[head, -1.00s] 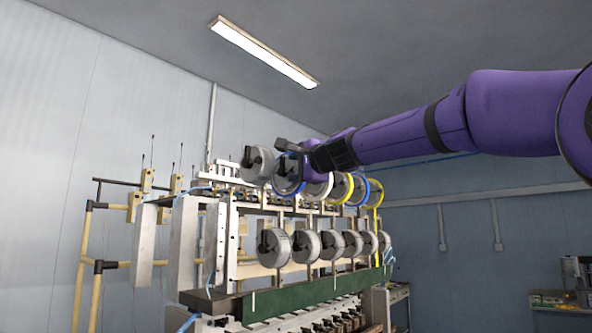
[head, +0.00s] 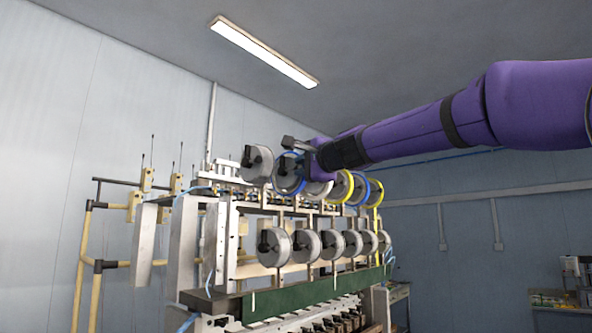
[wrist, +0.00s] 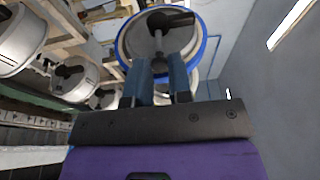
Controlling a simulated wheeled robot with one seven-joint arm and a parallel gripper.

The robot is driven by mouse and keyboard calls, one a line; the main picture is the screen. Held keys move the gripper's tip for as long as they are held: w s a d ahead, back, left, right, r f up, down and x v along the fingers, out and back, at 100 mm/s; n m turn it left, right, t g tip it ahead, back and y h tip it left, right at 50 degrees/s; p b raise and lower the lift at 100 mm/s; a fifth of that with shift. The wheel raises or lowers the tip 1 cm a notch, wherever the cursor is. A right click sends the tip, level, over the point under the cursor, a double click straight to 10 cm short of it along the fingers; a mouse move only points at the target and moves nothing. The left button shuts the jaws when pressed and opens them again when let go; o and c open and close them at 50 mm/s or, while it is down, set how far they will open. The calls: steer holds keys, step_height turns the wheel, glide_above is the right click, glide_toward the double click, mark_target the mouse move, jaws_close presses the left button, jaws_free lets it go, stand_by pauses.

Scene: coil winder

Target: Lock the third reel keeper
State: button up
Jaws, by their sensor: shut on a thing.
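My gripper (wrist: 161,70) reaches up to the upper row of reels, and its two fingers are close together. In the wrist view a blue-rimmed reel (wrist: 190,44) with a black keeper lever (wrist: 170,19) is just beyond the fingertips. The fingers appear shut on a keeper, but the gripped part is mostly hidden.
The silver first reel (head: 257,163) is at the left end. A yellow-rimmed reel (head: 341,187) and others continue rightward. A lower row of silver reels (head: 274,246) sits on the machine frame below. Free space lies at the right.

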steer(key=o, duration=0.5)
steer(key=shift+o, duration=0.2)
steer(key=v, duration=0.7)
steer(key=shift+s, duration=0.2)
stand_by(0.7)
steer(key=s+d+f+n+g+h, duration=0.3)
steer(key=s+d+f, duration=0.3)
steer(key=s+f, duration=0.5)
steer(key=s+d+f+n+g+h, duration=0.3)
steer(key=s+d+f+n, duration=0.2)
steer(key=s+f, duration=0.6)
steer(key=s+d+f+n+g+h, duration=0.3)
steer(key=s+d+f, duration=0.6)
steer(key=f, duration=0.8)
steer(key=shift+s+f+n+g, duration=0.2)
steer(key=shift+s+n+g, duration=0.3)
steer(key=shift+s, duration=0.7)
steer(key=shift+c, duration=0.2)
